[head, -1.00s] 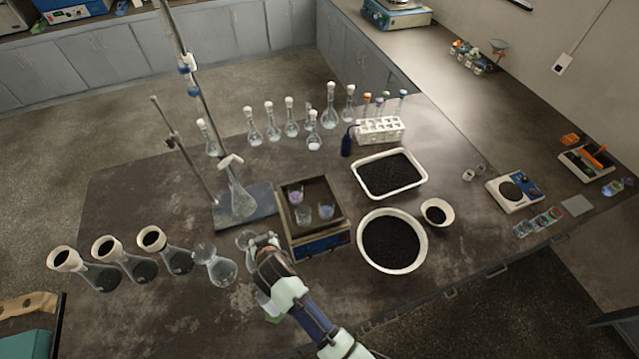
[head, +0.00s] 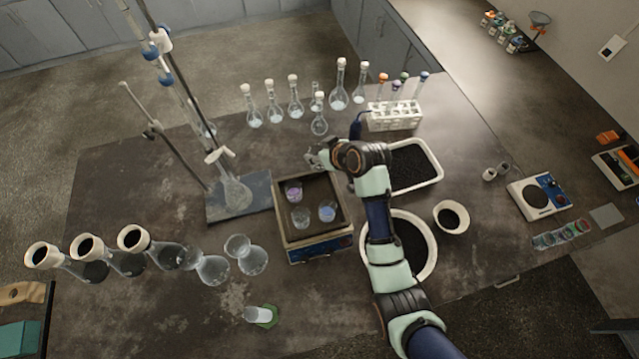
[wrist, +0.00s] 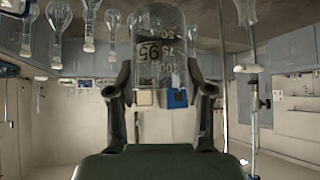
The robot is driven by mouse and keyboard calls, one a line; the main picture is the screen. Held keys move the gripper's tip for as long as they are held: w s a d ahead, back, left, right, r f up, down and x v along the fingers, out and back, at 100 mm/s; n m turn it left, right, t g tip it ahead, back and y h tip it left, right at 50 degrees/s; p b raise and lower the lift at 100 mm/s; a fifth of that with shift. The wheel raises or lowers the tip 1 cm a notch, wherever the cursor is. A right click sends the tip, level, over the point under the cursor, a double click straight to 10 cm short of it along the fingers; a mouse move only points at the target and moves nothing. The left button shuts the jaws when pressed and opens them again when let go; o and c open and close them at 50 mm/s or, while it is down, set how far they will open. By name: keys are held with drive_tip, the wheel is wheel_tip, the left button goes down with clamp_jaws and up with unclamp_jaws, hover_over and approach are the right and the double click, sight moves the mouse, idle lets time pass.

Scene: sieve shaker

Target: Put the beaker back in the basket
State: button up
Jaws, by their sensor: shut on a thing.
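My gripper (head: 328,156) is at the back right of the shaker in the head view, above its rear edge. In the wrist view my gripper (wrist: 160,88) is shut on a clear glass beaker (wrist: 158,45) with dark printed marks, one finger on each side. The held beaker is hard to make out in the head view. The basket (head: 323,183) is the square dark tray on top of the shaker. It holds several small glasses, one with purple liquid (head: 293,192), one clear (head: 300,218) and one with blue liquid (head: 327,212).
Stoppered flasks (head: 295,108) and a white tube rack (head: 394,116) stand behind. A white tray (head: 435,178) and a round bowl (head: 431,262) of black grains are right. A stand with a flask (head: 235,192) is left. A small beaker (head: 258,314) sits on a green pad in front.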

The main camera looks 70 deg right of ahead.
wheel_tip(320, 180, down, 17)
drive_tip(key=shift+r+b, duration=0.2)
drive_tip(key=shift+b, duration=0.25)
drive_tip(key=shift+f, duration=0.15)
drive_tip(key=o, duration=1.2)
drive_tip(key=shift+r, duration=0.25)
drive_tip(key=p+v, duration=0.1)
drive_tip(key=v, duration=1)
drive_tip(key=shift+s+a+r, duration=0.2)
drive_tip(key=shift+s+a, duration=0.05)
drive_tip(key=shift+s, duration=0.05)
